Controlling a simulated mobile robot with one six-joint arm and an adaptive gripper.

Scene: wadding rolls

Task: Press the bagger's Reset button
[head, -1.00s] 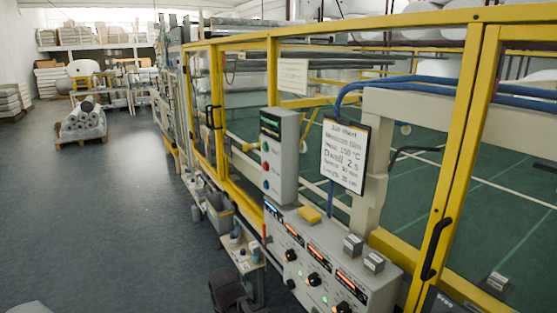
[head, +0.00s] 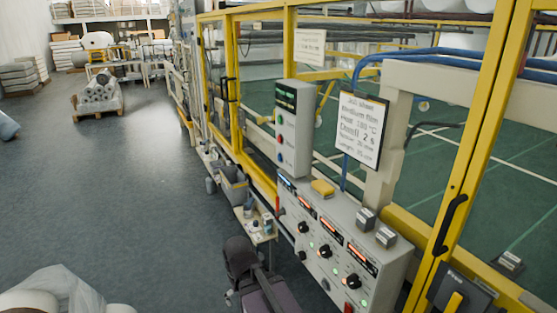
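The bagger's control equipment stands at the yellow-framed guard on the right in the head view. An upright grey box (head: 293,130) carries a dark display with green characters at its top and a column of small coloured buttons (head: 280,139) on its left-hand face. Their labels are too small to read, so I cannot tell which is Reset. Below it, a sloping grey panel (head: 385,262) has black knobs, orange-lit displays and small green lights.
A small bench (head: 258,238) and grey bin (head: 234,187) line the guard. Wrapped rolls (head: 50,290) lie at bottom left. The floor (head: 120,200) between is clear.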

